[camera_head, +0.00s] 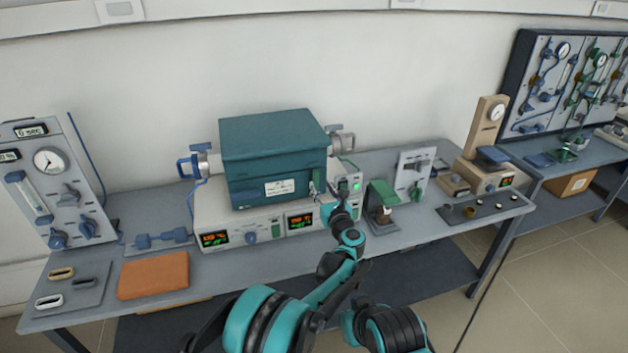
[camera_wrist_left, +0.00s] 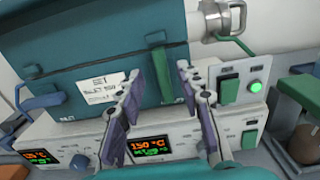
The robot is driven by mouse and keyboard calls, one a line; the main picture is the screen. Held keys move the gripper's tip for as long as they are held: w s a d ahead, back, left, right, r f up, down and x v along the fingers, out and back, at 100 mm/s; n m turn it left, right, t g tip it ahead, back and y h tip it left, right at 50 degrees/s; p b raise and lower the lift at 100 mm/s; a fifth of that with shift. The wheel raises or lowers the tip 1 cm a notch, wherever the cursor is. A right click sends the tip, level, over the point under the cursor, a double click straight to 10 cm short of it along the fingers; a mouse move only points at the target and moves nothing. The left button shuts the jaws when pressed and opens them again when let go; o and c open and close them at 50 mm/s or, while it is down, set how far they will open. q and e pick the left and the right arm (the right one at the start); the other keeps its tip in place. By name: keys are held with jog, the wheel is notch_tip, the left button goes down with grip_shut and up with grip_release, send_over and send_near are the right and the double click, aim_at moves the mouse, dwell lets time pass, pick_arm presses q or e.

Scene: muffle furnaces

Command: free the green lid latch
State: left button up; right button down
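The green lid latch (camera_wrist_left: 158,72) is an upright green strap on the front of the teal furnace box (camera_wrist_left: 85,58), near its right end. It also shows in the head view (camera_head: 319,183), partly behind my gripper. My left gripper (camera_wrist_left: 160,80) is open, with one finger on each side of the latch in the wrist view. No grip on the latch shows, and I cannot tell whether the fingers touch it. In the head view my left gripper (camera_head: 325,203) is at the front right of the furnace. My right gripper is not in view.
The white control base (camera_head: 262,232) has lit displays. A green switch (camera_wrist_left: 228,91) and a green lamp (camera_wrist_left: 256,86) are right of the gripper. A green lever (camera_wrist_left: 236,45) is above them. A blue handle (camera_wrist_left: 38,101) is at the left. A green-topped stand (camera_head: 383,193) is nearby.

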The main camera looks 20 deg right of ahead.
aim_at(316, 177)
pick_arm(q)
jog(key=w+b, duration=0.1)
jog(key=w, duration=0.4)
jog(key=shift+w+a, duration=0.1)
jog(key=shift+w, duration=0.15)
grip_shut()
